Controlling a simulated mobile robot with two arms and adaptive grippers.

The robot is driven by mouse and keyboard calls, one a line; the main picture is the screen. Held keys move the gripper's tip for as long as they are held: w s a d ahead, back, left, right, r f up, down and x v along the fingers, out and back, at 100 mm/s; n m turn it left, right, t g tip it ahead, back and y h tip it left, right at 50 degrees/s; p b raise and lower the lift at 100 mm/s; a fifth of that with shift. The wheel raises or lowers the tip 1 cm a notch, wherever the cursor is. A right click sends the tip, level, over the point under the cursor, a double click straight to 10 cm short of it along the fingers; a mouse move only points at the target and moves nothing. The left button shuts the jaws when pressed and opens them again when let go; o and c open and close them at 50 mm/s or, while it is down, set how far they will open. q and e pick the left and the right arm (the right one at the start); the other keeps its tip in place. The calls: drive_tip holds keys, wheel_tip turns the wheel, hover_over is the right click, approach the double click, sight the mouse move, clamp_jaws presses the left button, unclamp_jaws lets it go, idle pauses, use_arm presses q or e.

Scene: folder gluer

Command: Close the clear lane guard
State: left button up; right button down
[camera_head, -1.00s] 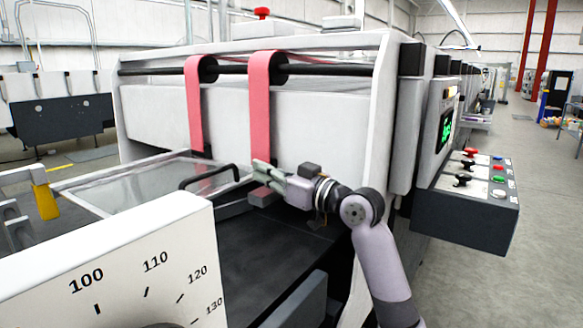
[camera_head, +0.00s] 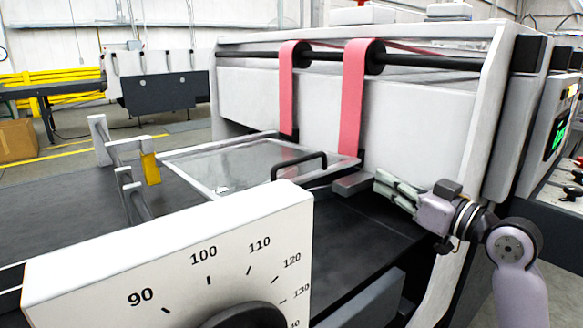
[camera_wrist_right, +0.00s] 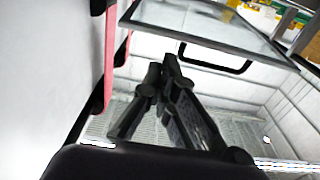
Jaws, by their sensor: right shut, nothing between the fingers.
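The clear lane guard (camera_head: 225,168) is a transparent panel in a light frame. It lies nearly flat, slightly tilted, over the dark bed in the head view, with a black bar handle (camera_head: 299,166) near its right edge. The panel (camera_wrist_right: 205,25) and its handle (camera_wrist_right: 214,62) also show in the right wrist view, beyond the fingertips. My right gripper (camera_head: 380,183) is shut and empty, to the right of the handle and apart from it. In the wrist view its dark fingers (camera_wrist_right: 167,72) meet at the tips. My left gripper is not in view.
Two pink belts (camera_head: 353,97) hang from a dark shaft on the white machine body behind the guard. A white dial plate (camera_head: 180,255) stands in the foreground. A grey block (camera_head: 353,184) lies between handle and gripper. The dark bed (camera_head: 345,240) is clear in front.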

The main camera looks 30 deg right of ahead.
drive_tip(key=a+r+g+p, duration=0.2)
drive_tip(key=a+r+p, duration=0.3)
drive_tip(key=a+p, duration=0.8)
drive_tip(key=a+r+g+p, duration=0.3)
drive_tip(key=a+r+p, duration=0.25)
drive_tip(key=p, duration=1.35)
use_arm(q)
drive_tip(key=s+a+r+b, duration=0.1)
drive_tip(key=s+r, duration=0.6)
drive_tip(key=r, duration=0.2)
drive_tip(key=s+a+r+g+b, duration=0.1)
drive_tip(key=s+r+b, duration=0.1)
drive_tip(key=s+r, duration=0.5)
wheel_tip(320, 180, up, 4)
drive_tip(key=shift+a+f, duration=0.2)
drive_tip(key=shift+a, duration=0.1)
use_arm(e)
drive_tip(key=w+a+f, duration=0.1)
drive_tip(key=w+f, duration=0.6)
drive_tip(key=w, duration=0.1)
drive_tip(key=shift+w+a+f+h, duration=0.3)
drive_tip(key=shift+w+a+f, duration=0.05)
drive_tip(key=shift+f, duration=0.05)
